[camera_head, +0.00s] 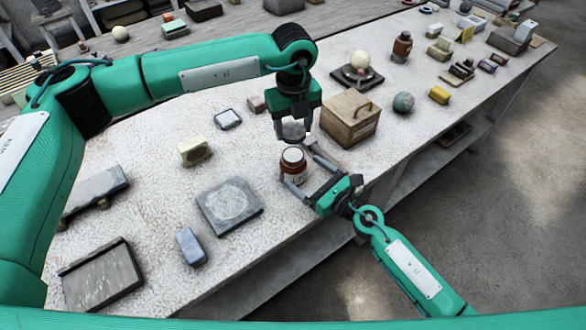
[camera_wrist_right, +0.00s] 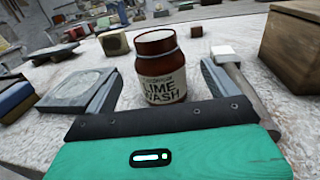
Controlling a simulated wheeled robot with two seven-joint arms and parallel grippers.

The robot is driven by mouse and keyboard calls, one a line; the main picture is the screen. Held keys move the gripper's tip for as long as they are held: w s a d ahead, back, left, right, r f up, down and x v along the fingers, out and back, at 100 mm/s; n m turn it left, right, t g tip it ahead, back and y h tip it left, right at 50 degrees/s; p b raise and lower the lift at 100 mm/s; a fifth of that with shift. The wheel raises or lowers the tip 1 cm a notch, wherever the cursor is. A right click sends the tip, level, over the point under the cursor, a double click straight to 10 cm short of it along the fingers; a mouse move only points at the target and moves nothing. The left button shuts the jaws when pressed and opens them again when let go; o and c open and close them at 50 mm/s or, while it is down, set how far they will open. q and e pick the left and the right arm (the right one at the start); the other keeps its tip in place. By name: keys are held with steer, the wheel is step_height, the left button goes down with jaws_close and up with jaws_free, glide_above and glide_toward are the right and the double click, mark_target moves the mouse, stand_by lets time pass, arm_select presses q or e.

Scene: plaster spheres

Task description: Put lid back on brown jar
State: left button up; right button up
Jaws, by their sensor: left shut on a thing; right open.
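The brown jar (camera_head: 294,168) stands upright near the table's front edge. Its mouth shows white, and in the right wrist view the jar (camera_wrist_right: 163,70) bears a "LIME WASH" label. My left gripper (camera_head: 293,138) points down just above the jar, shut on a pale grey round thing (camera_head: 293,130), which looks like the lid. It appears apart from the jar; its underside is hidden. My right gripper (camera_head: 301,165) is open at the jar, one finger on each side. I cannot tell whether the fingers touch it.
A wooden box (camera_head: 350,119) stands close to the right of the jar. A grey slab (camera_head: 229,205) lies to the left, with a small blue block (camera_head: 190,246) in front. A green-grey sphere (camera_head: 403,102) is farther right.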

mark_target(293, 163)
steer(key=x, duration=0.5)
steer(key=shift+w+a, duration=0.25)
steer(key=c, duration=1.5)
arm_select(q)
steer(key=shift+f, duration=2.45)
